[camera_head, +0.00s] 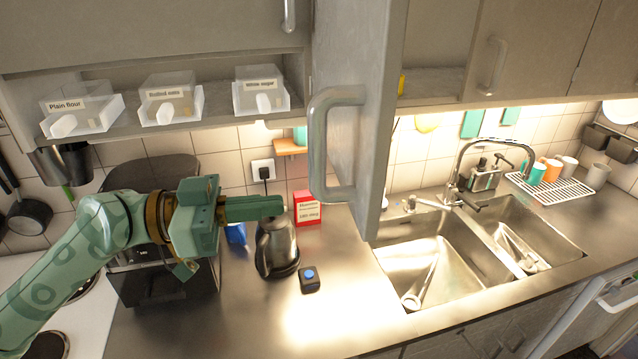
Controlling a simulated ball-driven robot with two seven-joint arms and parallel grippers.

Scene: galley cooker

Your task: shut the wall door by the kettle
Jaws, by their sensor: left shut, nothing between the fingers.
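The wall door (365,110) stands open, swung out from the wall cupboard toward me. Its bar handle (319,145) is on the side facing left. The dark metal kettle (278,248) stands on the counter below and left of the door. My left gripper (281,206) is shut and empty, pointing right, in front of the kettle's top in the picture and left of the door handle, apart from it. It hides part of the kettle. My right gripper is not in view.
A red box (307,208) stands behind the kettle, and a small black block with a blue button (310,279) lies in front. Labelled bins (171,99) sit on the shelf at left. A sink (440,266) with a tap is at right.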

